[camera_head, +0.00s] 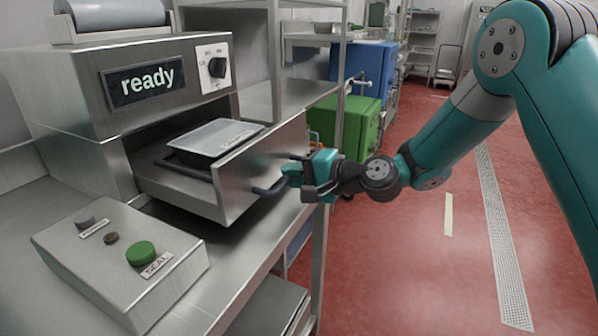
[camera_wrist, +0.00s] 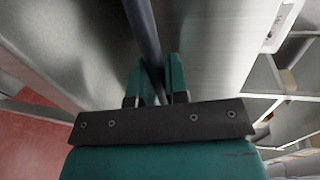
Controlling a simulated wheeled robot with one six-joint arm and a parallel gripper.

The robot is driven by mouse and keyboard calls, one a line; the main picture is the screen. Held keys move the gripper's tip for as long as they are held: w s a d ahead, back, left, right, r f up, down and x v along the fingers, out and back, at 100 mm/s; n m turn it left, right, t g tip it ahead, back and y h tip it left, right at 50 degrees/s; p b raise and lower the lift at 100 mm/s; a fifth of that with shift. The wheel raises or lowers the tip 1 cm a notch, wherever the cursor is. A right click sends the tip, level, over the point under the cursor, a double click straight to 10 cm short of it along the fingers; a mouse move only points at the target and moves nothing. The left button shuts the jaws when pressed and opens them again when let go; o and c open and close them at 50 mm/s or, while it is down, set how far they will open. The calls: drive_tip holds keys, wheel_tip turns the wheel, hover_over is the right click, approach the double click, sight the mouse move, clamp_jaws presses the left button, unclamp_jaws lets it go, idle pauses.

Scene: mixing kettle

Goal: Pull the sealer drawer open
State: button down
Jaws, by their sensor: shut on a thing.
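The sealer (camera_head: 62,88) is a steel machine on the left with a display reading "ready". Its drawer (camera_head: 230,182) stands out from the body, and a tray with a pale lid (camera_head: 213,138) sits inside it. The drawer's dark blue bar handle (camera_head: 270,190) runs along its front. My gripper (camera_head: 290,176) is at the handle and shut on it. In the wrist view the handle (camera_wrist: 143,32) passes between the two teal fingers (camera_wrist: 157,80), with the steel drawer front beside it.
A control box (camera_head: 120,262) with a green SEAL button (camera_head: 140,253) stands on the steel counter in front of the drawer. Green (camera_head: 362,128) and blue (camera_head: 365,68) bins stand behind. The red floor (camera_head: 400,260) on the right is open.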

drive_tip(key=c, duration=1.1)
unclamp_jaws()
drive_tip(key=shift+c, duration=0.2)
drive_tip(key=shift+d, duration=0.15)
drive_tip(key=b+v, duration=0.1)
drive_tip(key=v, duration=1.6)
drive_tip(key=shift+b, duration=0.4)
drive_tip(key=shift+s, duration=0.15)
